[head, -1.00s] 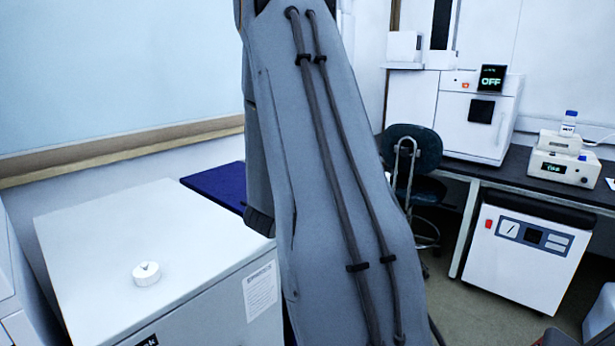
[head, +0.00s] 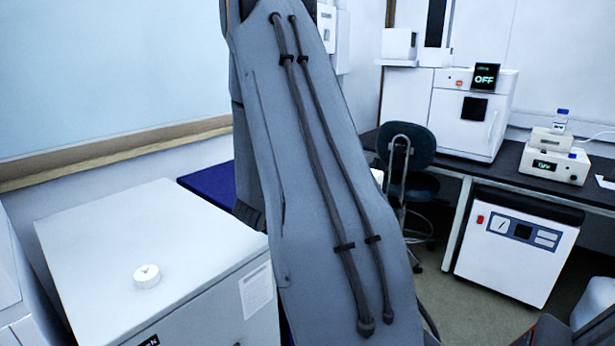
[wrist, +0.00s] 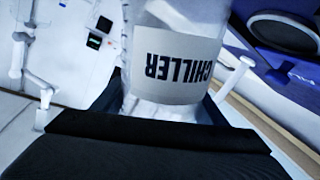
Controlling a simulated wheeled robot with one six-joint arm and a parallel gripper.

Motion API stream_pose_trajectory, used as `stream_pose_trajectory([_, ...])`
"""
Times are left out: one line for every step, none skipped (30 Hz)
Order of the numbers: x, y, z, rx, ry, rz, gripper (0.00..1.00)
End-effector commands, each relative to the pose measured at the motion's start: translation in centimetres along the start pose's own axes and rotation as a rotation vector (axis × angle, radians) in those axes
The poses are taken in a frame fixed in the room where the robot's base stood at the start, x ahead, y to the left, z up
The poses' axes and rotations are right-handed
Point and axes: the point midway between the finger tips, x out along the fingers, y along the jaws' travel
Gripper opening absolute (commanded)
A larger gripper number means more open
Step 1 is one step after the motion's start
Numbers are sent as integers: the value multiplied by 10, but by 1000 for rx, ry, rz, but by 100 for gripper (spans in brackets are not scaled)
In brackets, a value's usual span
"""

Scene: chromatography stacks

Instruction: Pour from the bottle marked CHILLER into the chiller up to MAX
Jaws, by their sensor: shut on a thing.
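The bottle marked CHILLER (wrist: 178,65) fills the upper middle of the wrist view, a clear bottle with a pale label. Its lettering appears upside down in that view. My gripper (wrist: 165,113) shows as dark jaws at the bottom of the wrist view and is shut on the bottle. The bottle's far end and its liquid level are out of sight. In the head view, a white unit with a gauge and red switch (head: 516,245) stands under the bench. No readable chiller name or MAX mark shows, so I cannot tell whether this is the chiller.
A white cabinet (head: 85,240) with a round white cap (head: 147,275) on top stands at left. A dark chair (head: 408,150) stands before the bench (head: 490,172). The bench holds a white instrument reading OFF (head: 465,120) and a smaller stacked device (head: 550,155). Floor shows between chair and unit.

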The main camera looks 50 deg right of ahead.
Motion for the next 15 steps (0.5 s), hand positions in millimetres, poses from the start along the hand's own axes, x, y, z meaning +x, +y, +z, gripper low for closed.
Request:
stream_pose_trajectory([0,0,-1,1,2,1,17])
stream_pose_trajectory([-1,0,-1,1,2,1,17])
stream_pose_trajectory([-1,0,-1,2,2,1,17])
stream_pose_trajectory([-2,0,-1,2,2,1,17])
stream_pose_trajectory([-2,0,-1,2,2,1,17])
stream_pose_trajectory([-2,0,0,1,2,1,17])
stream_pose_trajectory([-2,0,0,-1,1,1,17])
stream_pose_trajectory([-2,0,-1,-5,1,1,17])
stream_pose_trajectory([-2,0,-1,-13,-1,1,17])
stream_pose_trajectory([-2,-1,-1,-21,-3,1,17])
stream_pose_trajectory([-2,-1,-1,-28,-4,1,17])
stream_pose_trajectory([-2,-2,-2,-40,-6,1,17])
stream_pose_trajectory([-2,-2,-2,-49,-8,1,17])
stream_pose_trajectory([-1,-2,-2,-56,-9,1,17])
stream_pose_trajectory([-1,-3,-3,-66,-11,1,17])
